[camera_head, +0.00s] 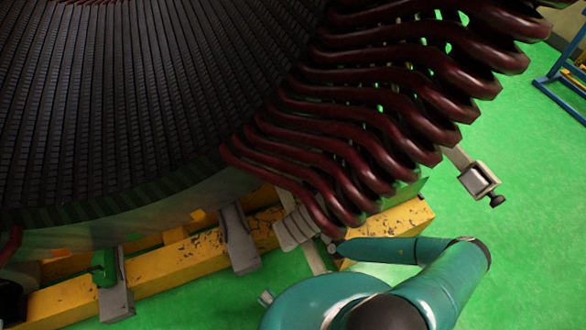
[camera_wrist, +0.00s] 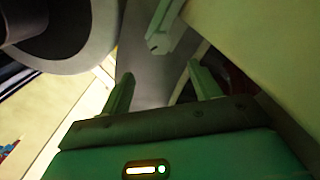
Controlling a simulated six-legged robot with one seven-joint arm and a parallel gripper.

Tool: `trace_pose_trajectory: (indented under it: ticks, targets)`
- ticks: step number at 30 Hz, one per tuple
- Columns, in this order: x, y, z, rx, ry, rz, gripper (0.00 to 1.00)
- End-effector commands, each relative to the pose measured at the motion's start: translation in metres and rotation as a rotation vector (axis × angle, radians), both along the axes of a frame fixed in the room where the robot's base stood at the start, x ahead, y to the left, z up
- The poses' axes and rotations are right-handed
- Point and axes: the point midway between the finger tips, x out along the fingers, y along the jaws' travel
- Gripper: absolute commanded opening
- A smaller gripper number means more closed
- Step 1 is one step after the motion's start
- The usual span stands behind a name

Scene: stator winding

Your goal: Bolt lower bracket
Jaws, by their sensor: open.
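In the wrist view, my gripper (camera_wrist: 160,78) has its two fingers apart with nothing held between them. A pale metal piece with a small notch at its lower end (camera_wrist: 165,28) stands just beyond the fingers, apart from them. I cannot tell if it is the lower bracket. In the head view, grey brackets (camera_head: 238,238) hang at the stator's lower rim, by the yellow beam. A stepped grey block (camera_head: 297,228) sits behind the lowest coil ends. My teal arm reaches there, and its gripper is hidden by the coils. No bolt is clearly visible.
The dark stator (camera_head: 130,100) with dark red coils (camera_head: 370,130) fills the upper left and middle. A yellow beam (camera_head: 180,265) lies under it. A grey clamp (camera_head: 478,180) sticks out at right. A blue frame (camera_head: 560,80) stands far right. Green floor (camera_head: 530,260) is clear at lower right.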

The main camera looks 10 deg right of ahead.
Motion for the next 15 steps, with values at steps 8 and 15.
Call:
trace_pose_trajectory:
  ticks: [8,15]
  targets:
    - [0.023,0.004,0.0,-0.001,0.0,0.0,0.62]
    - [0.068,0.014,-0.001,-0.003,-0.001,0.0,0.62]
